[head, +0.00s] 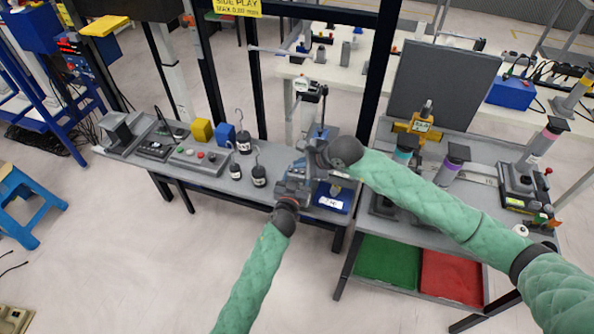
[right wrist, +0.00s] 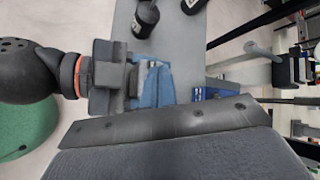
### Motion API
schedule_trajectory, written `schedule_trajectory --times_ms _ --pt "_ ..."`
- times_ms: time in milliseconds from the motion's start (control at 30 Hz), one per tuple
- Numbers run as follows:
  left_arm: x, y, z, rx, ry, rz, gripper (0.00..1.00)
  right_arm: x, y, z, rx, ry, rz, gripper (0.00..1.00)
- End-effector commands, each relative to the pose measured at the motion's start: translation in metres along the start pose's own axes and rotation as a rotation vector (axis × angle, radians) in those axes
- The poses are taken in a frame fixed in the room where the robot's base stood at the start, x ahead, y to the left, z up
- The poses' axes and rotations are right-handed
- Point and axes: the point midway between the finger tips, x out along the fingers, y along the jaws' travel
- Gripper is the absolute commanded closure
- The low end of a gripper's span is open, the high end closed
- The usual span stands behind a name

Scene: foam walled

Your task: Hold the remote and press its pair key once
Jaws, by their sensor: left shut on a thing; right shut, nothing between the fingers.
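My left gripper (head: 296,178) comes up from below over the front edge of the grey bench (head: 215,180). It is shut on the remote, which I cannot clearly make out between the fingers. In the right wrist view the left gripper (right wrist: 122,80) shows from the side, with blue parts at its finger end. My right gripper (head: 312,152) reaches in from the right, close to the left one. It is shut and empty; its fingertips are hard to separate from the left gripper. The pair key is not visible, and I cannot tell whether anything touches it.
A blue-based scale (head: 333,198) is just right of the grippers. Black hooked weights (head: 258,177), a blue cube (head: 225,133), a yellow cube (head: 202,130) and a button box (head: 190,161) stand on the bench to the left. A dark frame post (head: 381,65) rises behind.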

Motion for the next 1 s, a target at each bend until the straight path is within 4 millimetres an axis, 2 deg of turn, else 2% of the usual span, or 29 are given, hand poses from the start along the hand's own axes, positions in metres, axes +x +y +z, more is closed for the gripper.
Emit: schedule_trajectory --times_ms 1000 --pt "0.0 0.0 -0.0002 0.0 0.0 0.0 0.72 0.0069 0.0054 -0.0048 0.001 0.0 0.0 1.0"
